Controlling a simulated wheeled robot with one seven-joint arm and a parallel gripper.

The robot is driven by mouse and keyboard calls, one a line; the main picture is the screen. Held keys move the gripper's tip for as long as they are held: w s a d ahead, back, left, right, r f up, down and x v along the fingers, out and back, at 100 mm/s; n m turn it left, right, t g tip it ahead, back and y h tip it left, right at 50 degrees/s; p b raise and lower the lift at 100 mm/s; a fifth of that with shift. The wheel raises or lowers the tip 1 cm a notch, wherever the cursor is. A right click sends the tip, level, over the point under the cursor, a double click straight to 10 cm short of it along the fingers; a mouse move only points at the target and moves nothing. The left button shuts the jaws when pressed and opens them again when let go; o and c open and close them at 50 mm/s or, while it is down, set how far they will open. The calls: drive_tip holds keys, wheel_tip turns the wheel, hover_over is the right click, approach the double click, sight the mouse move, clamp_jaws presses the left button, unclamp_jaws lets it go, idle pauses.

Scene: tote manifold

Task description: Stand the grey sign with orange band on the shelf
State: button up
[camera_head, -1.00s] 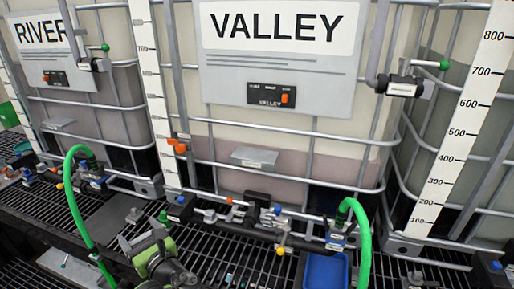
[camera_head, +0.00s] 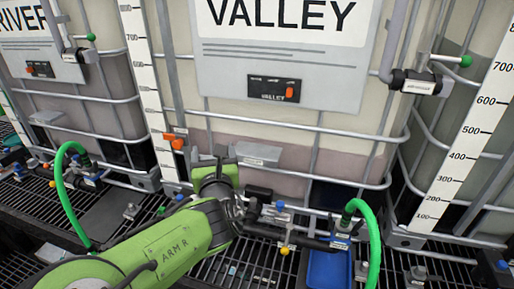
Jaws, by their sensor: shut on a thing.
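My gripper (camera_head: 214,163), at the end of my green arm, is raised in front of the lower cage of the VALLEY tank. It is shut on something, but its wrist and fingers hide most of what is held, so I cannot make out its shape. No orange band shows between the fingers. A small light-grey ledge (camera_head: 258,154) on the VALLEY cage lies just right of the gripper, partly behind it. I cannot tell whether this is the shelf. I cannot pick out the grey sign with certainty.
A green hose (camera_head: 368,240) and blue tray (camera_head: 328,268) are at the right, another green hose (camera_head: 62,190) at the left. Black grating lies below.

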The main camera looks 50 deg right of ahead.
drive_tip(key=shift+m+g+h, duration=0.4)
drive_tip(key=shift+h, duration=0.1)
drive_tip(key=s+d, duration=0.2)
drive_tip(key=d, duration=0.1)
drive_tip(key=shift+s+r, duration=0.3)
drive_tip(key=shift+r, duration=0.1)
drive_tip(key=p, duration=0.5)
hover_over(254, 152)
wheel_tip(254, 152, down, 7)
drive_tip(key=shift+s+a+r+p, duration=0.1)
drive_tip(key=shift+p, duration=0.25)
drive_tip(key=shift+f, duration=0.2)
